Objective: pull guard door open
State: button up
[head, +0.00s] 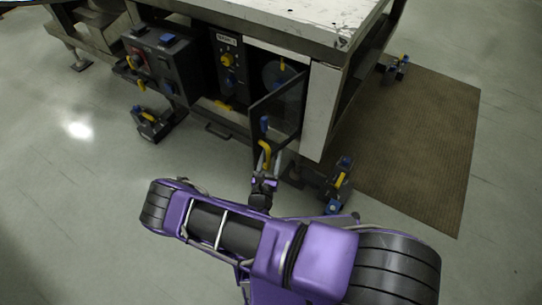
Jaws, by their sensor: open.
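The guard door (278,105) is a dark-framed, see-through panel on the front of the workbench. It stands ajar, swung out from the bench front at an angle. A yellow handle (265,153) shows at its lower left edge, with a small blue part above it. My gripper (264,180) is just below the yellow handle in the picture. Its jaws are open, and the fingertips are small and partly hidden by my purple arm. I cannot tell whether they touch the handle. A round disc (284,74) shows in the opening behind the door.
A control box (160,62) with red and blue parts hangs at the left of the bench (320,22). A panel with yellow knobs (229,60) is beside the door.

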jog(key=p+v, duration=0.1)
jog(key=v, duration=1.6)
jog(key=shift+s, duration=0.2)
